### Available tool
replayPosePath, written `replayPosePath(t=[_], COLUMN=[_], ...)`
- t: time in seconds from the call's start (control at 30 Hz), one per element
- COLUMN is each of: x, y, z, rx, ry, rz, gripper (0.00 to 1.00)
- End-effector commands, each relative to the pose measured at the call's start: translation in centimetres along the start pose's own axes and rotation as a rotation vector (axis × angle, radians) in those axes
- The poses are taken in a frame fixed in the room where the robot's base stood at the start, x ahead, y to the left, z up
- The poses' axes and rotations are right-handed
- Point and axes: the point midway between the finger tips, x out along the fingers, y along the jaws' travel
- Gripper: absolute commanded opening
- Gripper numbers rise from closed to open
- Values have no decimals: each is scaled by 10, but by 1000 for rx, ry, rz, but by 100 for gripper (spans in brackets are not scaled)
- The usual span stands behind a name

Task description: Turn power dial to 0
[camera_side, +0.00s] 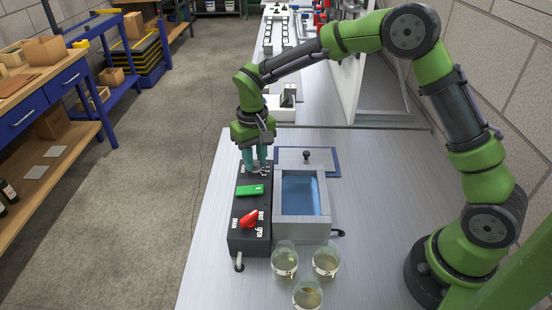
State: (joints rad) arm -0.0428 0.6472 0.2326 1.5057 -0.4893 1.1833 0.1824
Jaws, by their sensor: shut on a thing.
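A black control box (249,236) lies lengthwise on the grey table. My gripper (255,164) points down at its far end, with its teal fingers shut on the power dial there. The dial is mostly hidden between the fingers. Small white markings (265,171) show beside the fingers, too small to read.
A grey bath with blue liquid (301,196) stands right of the box, and a lid with a black knob (307,156) lies behind it. Several glass beakers (285,260) stand in front. Bare table (375,190) lies to the right.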

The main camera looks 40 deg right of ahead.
Motion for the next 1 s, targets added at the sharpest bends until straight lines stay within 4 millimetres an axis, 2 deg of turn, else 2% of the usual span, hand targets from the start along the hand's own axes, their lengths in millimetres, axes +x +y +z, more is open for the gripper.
replayPosePath(t=[0.4,0.9,0.93,1.0], x=[-1,-1,-1,-1], y=[0,0,0,0], z=[0,0,0,0], rx=[-183,-205,-205,-205], ry=[1,1,1,1], rz=[-1,0,0,0], gripper=[0,0,32,43])
